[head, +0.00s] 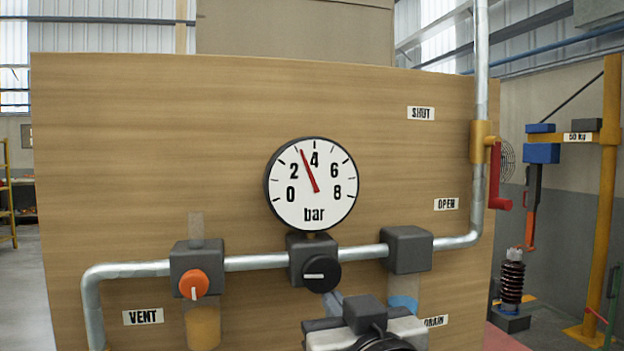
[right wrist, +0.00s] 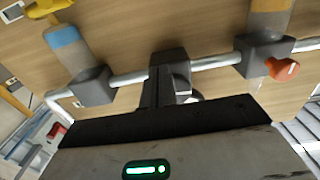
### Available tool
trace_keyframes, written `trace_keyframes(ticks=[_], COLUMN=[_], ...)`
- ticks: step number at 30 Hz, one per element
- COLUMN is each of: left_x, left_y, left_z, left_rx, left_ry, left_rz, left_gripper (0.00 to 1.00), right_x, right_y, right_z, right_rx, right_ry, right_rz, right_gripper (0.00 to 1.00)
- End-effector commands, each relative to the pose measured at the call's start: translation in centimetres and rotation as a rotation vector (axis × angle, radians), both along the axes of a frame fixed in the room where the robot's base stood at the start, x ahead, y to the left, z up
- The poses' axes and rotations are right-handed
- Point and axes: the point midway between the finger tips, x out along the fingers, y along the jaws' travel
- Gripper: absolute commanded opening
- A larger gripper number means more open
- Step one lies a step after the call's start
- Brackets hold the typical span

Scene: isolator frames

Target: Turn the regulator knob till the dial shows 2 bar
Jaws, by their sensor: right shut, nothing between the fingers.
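The pressure dial (head: 330,205) is a round white gauge on the wooden panel. Its red needle points between 2 and 4, at roughly 3 bar. The black regulator knob (head: 325,279) sits on the dark block just below it, with its white mark lying about level. My right gripper (head: 334,299) is shut and empty, just below and in front of the knob. In the right wrist view the gripper's dark fingers (right wrist: 156,92) reach up beside the knob (right wrist: 181,82) and hide part of it; whether they touch it I cannot tell. My left gripper is not in view.
An orange vent knob (head: 194,284) sits left on the same pipe. Another dark block (head: 407,250) with a blue-banded tube is on the right. A red lever (head: 496,178) on a yellow valve is at the panel's right edge. The panel above the pipe is clear around the dial.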

Motion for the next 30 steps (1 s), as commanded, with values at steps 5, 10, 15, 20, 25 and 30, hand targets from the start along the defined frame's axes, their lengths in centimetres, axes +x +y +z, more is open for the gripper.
trace_keyframes(ticks=[5, 10, 15, 20, 25, 30], left_x=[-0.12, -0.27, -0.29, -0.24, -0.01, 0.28], left_y=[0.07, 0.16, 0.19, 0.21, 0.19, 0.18], left_z=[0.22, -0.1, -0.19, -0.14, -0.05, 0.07], left_rx=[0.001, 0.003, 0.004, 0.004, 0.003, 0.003], left_ry=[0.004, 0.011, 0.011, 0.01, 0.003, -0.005], left_rz=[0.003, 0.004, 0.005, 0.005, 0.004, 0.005], left_gripper=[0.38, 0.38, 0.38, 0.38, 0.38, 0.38], right_x=[0.03, 0.04, 0.02, 0.0, 0.03, 0.07], right_y=[-0.35, -0.44, -0.41, -0.39, -0.51, -0.75], right_z=[0.66, 0.71, 0.73, 0.75, 0.41, -0.14], right_rx=[0.008, 0.007, 0.008, 0.008, 0.008, 0.007], right_ry=[-0.011, -0.013, -0.014, -0.014, -0.013, -0.01], right_rz=[0.001, 0.002, 0.004, 0.005, 0.005, 0.005], right_gripper=[0.0, 0.0, 0.0, 0.0, 0.0, 0.0])
